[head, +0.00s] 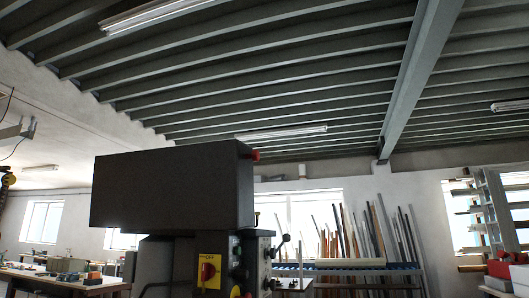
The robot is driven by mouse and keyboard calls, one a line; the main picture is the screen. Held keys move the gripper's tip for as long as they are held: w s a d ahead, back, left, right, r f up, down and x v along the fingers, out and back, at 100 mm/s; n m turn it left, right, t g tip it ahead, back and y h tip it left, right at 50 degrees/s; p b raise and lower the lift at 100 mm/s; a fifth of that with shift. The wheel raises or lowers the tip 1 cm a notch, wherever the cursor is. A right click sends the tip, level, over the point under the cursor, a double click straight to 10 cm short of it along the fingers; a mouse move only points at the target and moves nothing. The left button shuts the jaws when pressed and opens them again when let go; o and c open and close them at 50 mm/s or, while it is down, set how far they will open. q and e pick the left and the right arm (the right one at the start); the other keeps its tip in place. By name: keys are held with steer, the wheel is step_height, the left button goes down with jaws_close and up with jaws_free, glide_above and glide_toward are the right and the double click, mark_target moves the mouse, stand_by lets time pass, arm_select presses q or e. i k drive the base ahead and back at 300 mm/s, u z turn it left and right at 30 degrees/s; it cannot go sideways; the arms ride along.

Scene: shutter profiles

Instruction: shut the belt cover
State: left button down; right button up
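The belt cover (165,188) is a large dark grey box at the top of a drill-press-like machine (165,262), left of centre in the head view. A red knob (255,155) sits at its upper right edge. Its broad flat face is towards me, and its top edge slopes slightly in the picture. From this low angle I cannot tell how far open the cover stands. Below it are a yellow plate with a red switch (208,271) and levers (283,243) on the right side. Neither of my grippers is in view.
A workbench (62,282) with small items stands at the lower left. A rack of long upright profiles (375,235) stands behind to the right. Shelving (490,210) and a red box (508,270) are at the far right. The space above the cover looks clear up to the ceiling.

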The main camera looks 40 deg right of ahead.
mark_target(207, 186)
steer(key=z, duration=0.7)
steer(key=i, duration=1)
